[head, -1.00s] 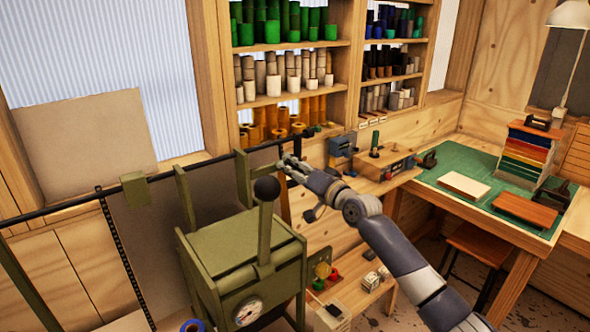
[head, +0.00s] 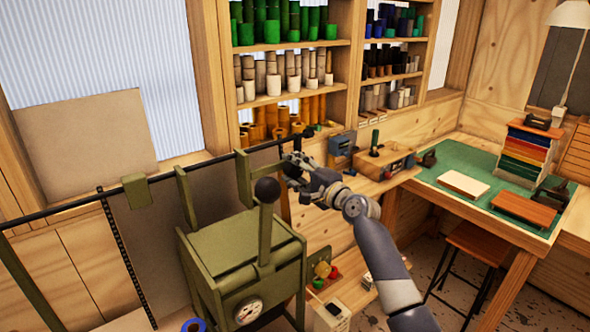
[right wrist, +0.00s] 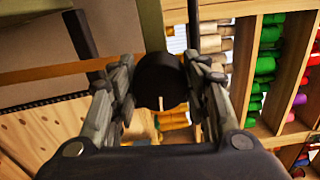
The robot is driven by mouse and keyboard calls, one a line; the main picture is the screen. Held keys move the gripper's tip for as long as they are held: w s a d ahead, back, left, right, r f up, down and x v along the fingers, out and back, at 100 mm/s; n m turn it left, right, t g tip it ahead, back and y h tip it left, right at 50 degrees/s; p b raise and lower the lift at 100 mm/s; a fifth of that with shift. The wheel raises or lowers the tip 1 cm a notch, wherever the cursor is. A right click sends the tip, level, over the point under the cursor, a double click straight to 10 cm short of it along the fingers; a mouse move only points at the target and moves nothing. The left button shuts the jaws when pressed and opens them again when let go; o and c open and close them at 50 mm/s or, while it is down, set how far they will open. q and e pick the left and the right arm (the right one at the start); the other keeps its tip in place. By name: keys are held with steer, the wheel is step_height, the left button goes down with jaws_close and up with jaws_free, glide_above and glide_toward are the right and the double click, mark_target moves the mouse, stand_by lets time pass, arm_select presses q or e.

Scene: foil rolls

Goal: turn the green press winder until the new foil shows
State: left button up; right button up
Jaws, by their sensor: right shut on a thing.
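The green press (head: 240,245) stands at the lower middle of the head view, with a round gauge on its front and a black ball-topped lever. A long black bar (head: 75,206) runs behind it through green brackets. My right gripper (head: 294,168) is at the right end of this bar, beside the upright green bracket. In the right wrist view my gripper (right wrist: 160,90) is shut on a round black winder knob (right wrist: 160,82) with a pale mark on its face. A plain brownish-grey sheet (head: 150,235) hangs below the bar; I cannot tell whether it is foil. My left gripper is out of view.
Shelves (head: 290,95) of coloured rolls stand behind the bar. A wooden bench with a small box (head: 385,158) lies right of my gripper. Farther right is a green-topped table (head: 455,160) with a stool (head: 480,245) below it.

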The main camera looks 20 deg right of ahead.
steer(key=shift+m, duration=0.5)
steer(key=o, duration=1.1)
steer(key=v, duration=1.2)
steer(key=shift+w, duration=0.1)
